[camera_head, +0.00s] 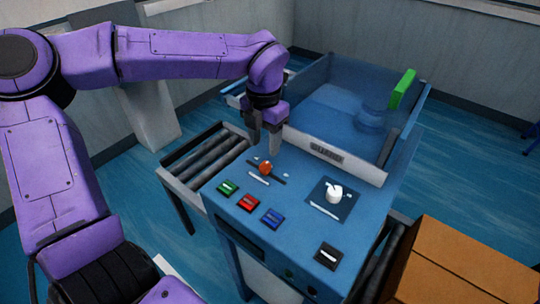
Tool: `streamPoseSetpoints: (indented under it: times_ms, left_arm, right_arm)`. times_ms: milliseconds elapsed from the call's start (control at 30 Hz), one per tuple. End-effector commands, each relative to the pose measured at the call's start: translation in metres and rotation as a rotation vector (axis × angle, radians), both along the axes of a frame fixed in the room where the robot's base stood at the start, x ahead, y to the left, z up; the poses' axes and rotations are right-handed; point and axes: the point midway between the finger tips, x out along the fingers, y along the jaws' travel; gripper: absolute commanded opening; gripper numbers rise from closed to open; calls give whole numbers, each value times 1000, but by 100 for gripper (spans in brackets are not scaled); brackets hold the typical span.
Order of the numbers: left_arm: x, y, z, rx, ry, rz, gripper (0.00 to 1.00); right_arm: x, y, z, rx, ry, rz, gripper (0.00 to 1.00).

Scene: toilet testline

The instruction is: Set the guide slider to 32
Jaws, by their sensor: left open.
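The guide slider has a small orange-red knob (265,168) standing in a dark slanted slot on the blue control panel (300,207). A white label strip lies beside the slot, and its marks are too small to read. My left gripper (264,145) points down over the back of the panel, just behind and above the knob. Its two fingers are apart with nothing between them. It appears apart from the knob. My right gripper is out of view.
Green (227,187), red (248,203) and blue (271,218) buttons sit in front of the slot. A white rotary knob (334,193) is to its right. A clear-walled blue tank stands behind, rollers (205,158) lie left, and a cardboard box (465,265) sits front right.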

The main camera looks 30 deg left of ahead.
Motion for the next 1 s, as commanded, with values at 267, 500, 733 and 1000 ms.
streamPoseSetpoints:
  times_ms: [267,500,733,1000]
  left_arm:
    - [1,0,-59,0,5,-1,49]
    - [2,-1,-76,-1,1,-3,49]
    - [2,-1,-76,-1,1,-3,33]
    - [2,-3,-76,0,0,-3,0]
  right_arm:
    - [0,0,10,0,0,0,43]
    - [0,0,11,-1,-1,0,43]
    - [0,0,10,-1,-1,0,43]
    - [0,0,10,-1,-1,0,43]
